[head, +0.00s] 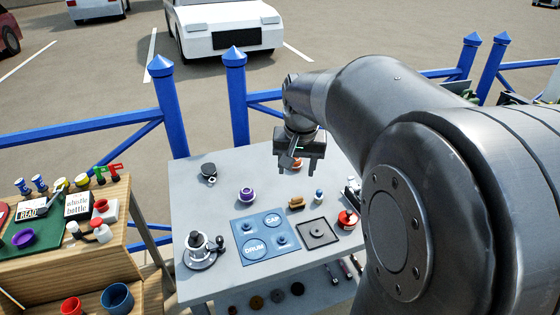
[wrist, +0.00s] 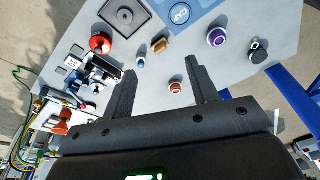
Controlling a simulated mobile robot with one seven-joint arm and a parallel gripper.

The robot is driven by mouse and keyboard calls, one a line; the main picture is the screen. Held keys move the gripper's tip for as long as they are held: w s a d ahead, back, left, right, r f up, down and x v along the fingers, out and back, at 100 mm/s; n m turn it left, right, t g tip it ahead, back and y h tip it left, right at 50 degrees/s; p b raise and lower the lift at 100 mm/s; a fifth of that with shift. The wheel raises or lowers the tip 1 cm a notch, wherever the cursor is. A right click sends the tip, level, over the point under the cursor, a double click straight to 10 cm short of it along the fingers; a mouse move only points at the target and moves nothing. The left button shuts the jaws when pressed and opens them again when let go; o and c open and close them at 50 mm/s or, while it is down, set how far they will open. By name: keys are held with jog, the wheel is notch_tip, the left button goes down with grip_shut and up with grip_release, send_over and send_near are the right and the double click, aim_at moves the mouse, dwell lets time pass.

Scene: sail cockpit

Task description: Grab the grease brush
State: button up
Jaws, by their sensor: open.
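A small tan-brown block-like piece (head: 296,203), perhaps the grease brush, lies on the grey table just right of the blue mat; it also shows in the wrist view (wrist: 161,45). I cannot tell for sure that it is a brush. My gripper (head: 299,168) is open above the back part of the table. In the wrist view my gripper (wrist: 161,68) has its two fingers apart with nothing held. A small orange-and-white round piece (wrist: 175,87) shows between the fingers, on the table below; in the head view it is partly hidden behind the gripper.
The table (head: 190,175) holds a blue mat (head: 243,232) marked DRUM and CAP, a purple round piece (head: 246,195), a dark square plate (head: 317,233), a small blue-and-white piece (head: 319,196), a red knob (head: 347,218) and a winch-like part (head: 200,250). A wooden stand (head: 110,220) is at left.

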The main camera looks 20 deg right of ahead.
jog(key=w+d+f+m+g, duration=0.1)
jog(key=w+d+f+m, duration=0.1)
jog(key=w+d+f, duration=0.4)
jog(key=m+g, duration=0.2)
send_near(319, 190)
jog(key=shift+w+d+f+y, duration=0.15)
jog(key=shift+f+y, duration=0.1)
jog(key=shift+y, duration=0.05)
notch_tip(319, 190, down, 5)
jog(key=shift+r, duration=0.15)
jog(key=shift+s+d+f, duration=0.1)
jog(key=shift+s+f, duration=0.15)
jog(key=shift+f, duration=1.25)
jog(key=shift+s+f, duration=0.2)
jog(key=shift+f, duration=1.3)
jog(key=shift+c, duration=0.3)
jog(key=c, duration=1)
jog(key=shift+r, duration=0.1)
